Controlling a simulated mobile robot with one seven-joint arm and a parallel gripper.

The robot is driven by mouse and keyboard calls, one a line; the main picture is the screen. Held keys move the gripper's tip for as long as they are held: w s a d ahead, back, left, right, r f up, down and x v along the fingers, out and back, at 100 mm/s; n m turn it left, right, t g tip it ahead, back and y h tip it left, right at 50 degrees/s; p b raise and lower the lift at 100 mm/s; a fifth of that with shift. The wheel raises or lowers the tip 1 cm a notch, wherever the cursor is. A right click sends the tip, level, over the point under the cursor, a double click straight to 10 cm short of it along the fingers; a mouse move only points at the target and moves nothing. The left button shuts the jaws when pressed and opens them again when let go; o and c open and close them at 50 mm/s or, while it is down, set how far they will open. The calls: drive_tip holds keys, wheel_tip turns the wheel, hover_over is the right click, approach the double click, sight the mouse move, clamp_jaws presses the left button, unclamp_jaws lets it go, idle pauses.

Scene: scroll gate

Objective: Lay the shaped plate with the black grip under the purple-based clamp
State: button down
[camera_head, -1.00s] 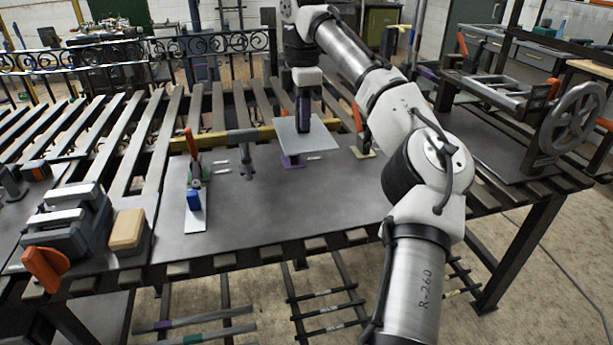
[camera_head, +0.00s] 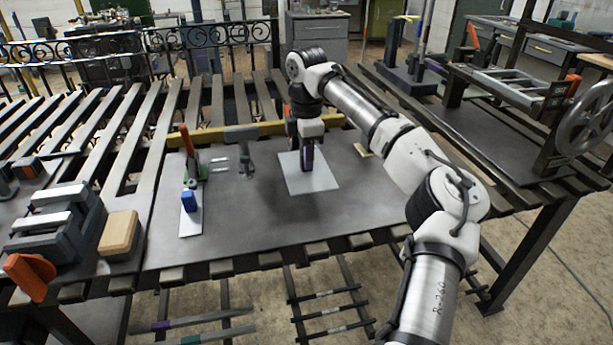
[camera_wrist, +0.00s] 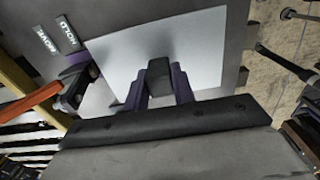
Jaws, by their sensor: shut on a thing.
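The pale shaped plate (camera_head: 318,180) is level, at or just above the grey work surface; I cannot tell whether it touches. My gripper (camera_head: 307,165) points down over it, its purple fingers shut on the black grip (camera_wrist: 158,73). The plate (camera_wrist: 215,50) fills the middle of the wrist view. The clamp beside its left edge, with an orange handle (camera_wrist: 32,106) and dark body (camera_wrist: 76,88), seems to be the purple-based one. Its arm is close to the plate's edge; I cannot tell whether it overlaps.
A green-based clamp with an orange handle (camera_head: 187,142) stands left, by a plate with a blue grip (camera_head: 189,202). A grey post (camera_head: 241,138) stands between. A yellow base (camera_head: 364,150) shows right, partly behind my arm. The front surface is clear.

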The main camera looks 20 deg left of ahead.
sight(307, 176)
drive_tip(key=shift+f+p, duration=0.35)
drive_tip(key=shift+f, duration=2.95)
drive_tip(key=c, duration=1.2)
unclamp_jaws()
drive_tip(key=shift+f, duration=0.15)
drive_tip(key=shift+o, duration=0.2)
wheel_tip(307, 176, up, 12)
drive_tip(key=shift+r+b, duration=0.15)
drive_tip(key=shift+b, duration=0.45)
